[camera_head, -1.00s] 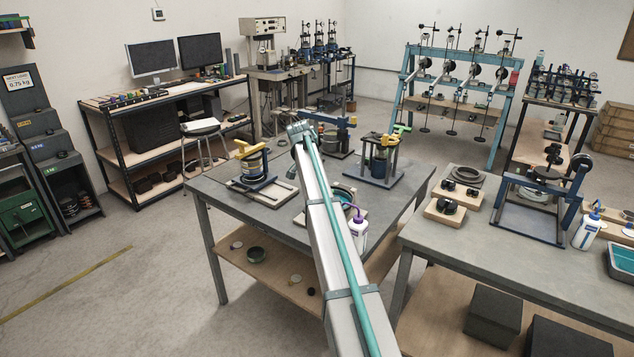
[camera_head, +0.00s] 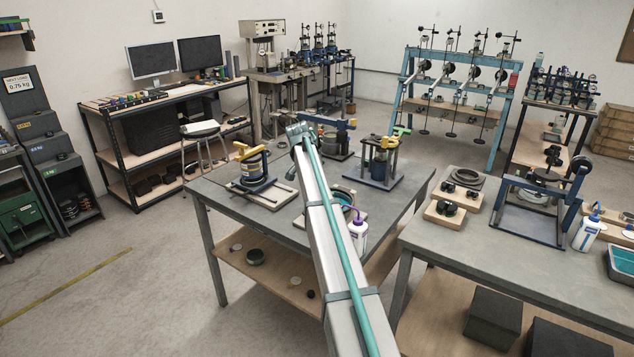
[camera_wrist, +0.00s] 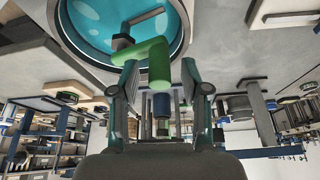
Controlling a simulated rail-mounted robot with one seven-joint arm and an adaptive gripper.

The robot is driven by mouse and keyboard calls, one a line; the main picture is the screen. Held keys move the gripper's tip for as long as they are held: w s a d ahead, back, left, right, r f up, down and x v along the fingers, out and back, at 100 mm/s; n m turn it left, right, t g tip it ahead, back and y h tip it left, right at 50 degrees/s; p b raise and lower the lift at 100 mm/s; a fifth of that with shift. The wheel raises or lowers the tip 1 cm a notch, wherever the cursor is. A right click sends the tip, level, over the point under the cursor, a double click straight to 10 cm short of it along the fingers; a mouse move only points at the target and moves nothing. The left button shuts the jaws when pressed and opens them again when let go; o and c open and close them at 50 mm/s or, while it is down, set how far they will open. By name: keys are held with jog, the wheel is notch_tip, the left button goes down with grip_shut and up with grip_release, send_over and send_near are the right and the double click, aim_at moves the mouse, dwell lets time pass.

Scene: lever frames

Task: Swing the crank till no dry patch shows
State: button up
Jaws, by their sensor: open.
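In the wrist view a round pan (camera_wrist: 70,30) shows at the top, with a teal floor carrying pale patches. A crank with a green handle (camera_wrist: 158,62) and a dark grey bent arm (camera_wrist: 140,24) reaches over it. My gripper (camera_wrist: 160,80) is open, with one finger on each side of the handle's hanging grip; I cannot tell whether they touch it. In the head view a dish with a teal inside (camera_head: 345,196) is partly hidden behind my arm on the middle table. My gripper is hidden there.
On the middle table (camera_head: 290,225) stand a yellow-handled device (camera_head: 252,165), a framed device (camera_head: 382,165) and a purple-capped wash bottle (camera_head: 358,228). A blue frame (camera_head: 535,200) stands on the right table. Floor is clear at left.

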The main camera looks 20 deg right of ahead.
jog(key=v, duration=1.2)
